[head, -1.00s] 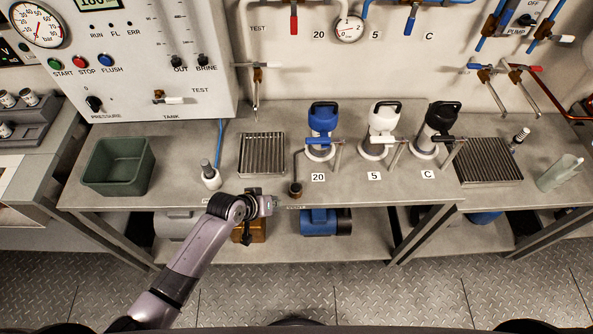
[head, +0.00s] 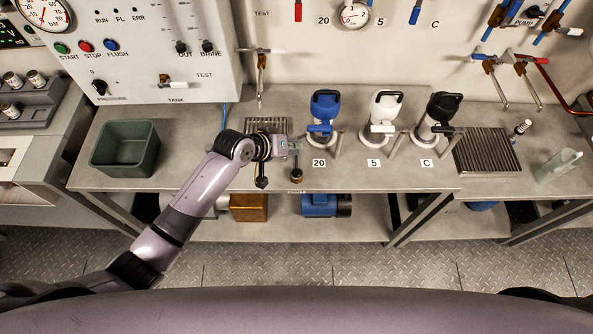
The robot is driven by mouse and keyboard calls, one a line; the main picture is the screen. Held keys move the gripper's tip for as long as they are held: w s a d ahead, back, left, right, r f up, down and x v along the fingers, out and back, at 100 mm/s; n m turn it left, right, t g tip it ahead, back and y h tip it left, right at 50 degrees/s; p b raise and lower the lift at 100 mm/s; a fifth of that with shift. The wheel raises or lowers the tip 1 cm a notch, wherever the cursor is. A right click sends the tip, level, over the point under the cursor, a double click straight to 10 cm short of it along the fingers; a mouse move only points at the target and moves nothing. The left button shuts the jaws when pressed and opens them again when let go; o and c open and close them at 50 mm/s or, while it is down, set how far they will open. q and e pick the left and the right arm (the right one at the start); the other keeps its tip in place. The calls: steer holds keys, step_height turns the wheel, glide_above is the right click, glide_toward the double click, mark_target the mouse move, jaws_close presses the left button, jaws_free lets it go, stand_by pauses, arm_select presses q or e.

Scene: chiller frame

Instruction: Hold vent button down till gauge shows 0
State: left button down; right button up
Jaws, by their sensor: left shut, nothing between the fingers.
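My left gripper (head: 293,148) is shut and empty, reaching in from the left over the bench. It is just above a small dark knob on a brownish base (head: 296,175) at the bench's front edge, which may be the vent button; I cannot tell whether they touch. The label by it is too small to read. A small round gauge (head: 355,14) is on the back wall at the top; its needle is too small to read. A larger bar gauge (head: 44,12) on the panel is cut off at the top left. My right gripper is not in view.
Blue (head: 324,104), white (head: 385,106) and black (head: 441,108) housings stand right of the gripper, labelled 20, 5 and C. A green bin (head: 124,148) stands left. My forearm partly covers a drain grate (head: 266,123). The bench's front middle is mostly clear.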

arm_select(q)
steer(key=b, duration=0.7)
glide_above(294, 171)
step_height(294, 171, down, 7)
steer(key=shift+w, duration=0.1)
steer(key=shift+f+b, duration=0.5)
steer(key=shift+f, duration=0.35)
steer(key=shift+f, duration=0.15)
steer(key=shift+f, duration=0.25)
steer(key=shift+f+b, duration=0.3)
steer(key=shift+f, duration=0.3)
stand_by(1.6)
steer(key=shift+r, duration=0.1)
stand_by(0.9)
steer(key=shift+r+p, duration=0.9)
steer(key=shift+p, duration=0.15)
